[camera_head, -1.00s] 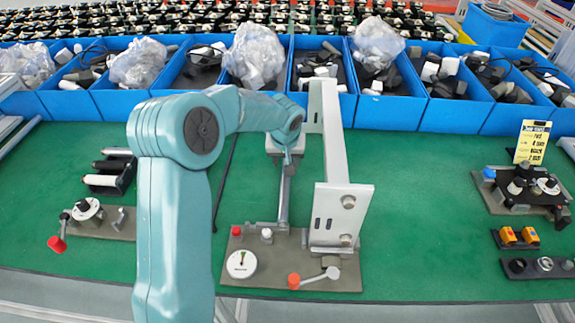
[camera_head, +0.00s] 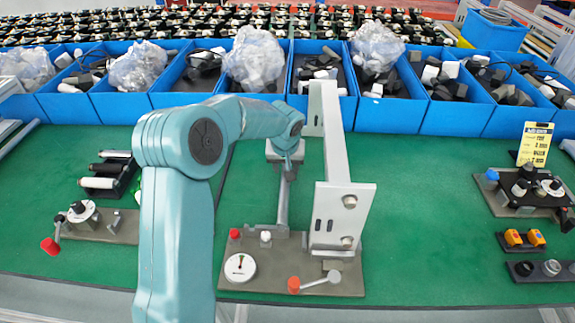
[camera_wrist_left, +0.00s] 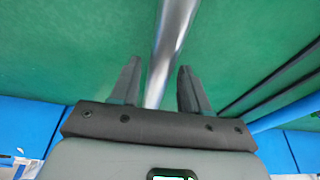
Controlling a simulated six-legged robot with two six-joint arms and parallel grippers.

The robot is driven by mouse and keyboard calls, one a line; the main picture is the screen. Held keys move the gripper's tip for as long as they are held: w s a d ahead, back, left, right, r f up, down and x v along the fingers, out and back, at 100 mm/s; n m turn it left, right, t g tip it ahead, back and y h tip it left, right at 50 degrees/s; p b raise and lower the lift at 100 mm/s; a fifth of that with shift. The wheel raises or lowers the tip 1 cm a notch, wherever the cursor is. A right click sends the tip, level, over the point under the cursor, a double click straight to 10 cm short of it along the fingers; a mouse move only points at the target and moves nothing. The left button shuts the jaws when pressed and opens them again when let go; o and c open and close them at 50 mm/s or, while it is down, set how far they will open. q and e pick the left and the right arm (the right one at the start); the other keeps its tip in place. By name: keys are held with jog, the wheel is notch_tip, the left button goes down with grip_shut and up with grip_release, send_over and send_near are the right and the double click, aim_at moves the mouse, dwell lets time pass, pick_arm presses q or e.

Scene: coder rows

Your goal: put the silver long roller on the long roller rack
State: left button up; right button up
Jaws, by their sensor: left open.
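The silver long roller (camera_head: 283,203) is a thin metal bar, running from under my left gripper toward the grey test fixture (camera_head: 235,290) in the head view. My left gripper (camera_head: 287,173) is above its far part. In the left wrist view the roller (camera_wrist_left: 174,40) passes between the two dark fingers of my left gripper (camera_wrist_left: 158,75), which are open with a gap on each side. I cannot tell how far above it they are. A dark rack (camera_head: 122,186) at the left, partly behind my arm, holds several black and white rollers; I cannot tell if it is the long roller rack.
A tall white bracket (camera_head: 340,205) stands just right of the roller. A row of blue bins (camera_head: 455,110) closes off the back. Another fixture (camera_head: 520,195) and a yellow sign (camera_head: 535,143) are at the right. Green tabletop (camera_head: 425,210) is clear between.

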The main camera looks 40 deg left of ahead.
pick_arm(q)
grip_shut()
jog(key=shift+r+p, duration=1.35)
jog(key=shift+r, duration=1)
jog(key=shift+s+a+f+p, duration=0.15)
jog(key=shift+s+a+p, duration=0.3)
jog(key=shift+s+a, duration=1.7)
jog(key=shift+s+a+f+p, duration=0.15)
jog(key=shift+s+a+p, duration=0.35)
jog(key=shift+s+a, duration=1.7)
jog(key=shift+s+a+f+p, duration=0.15)
jog(key=shift+s+a+p, duration=0.3)
jog(key=shift+s+a, duration=1.7)
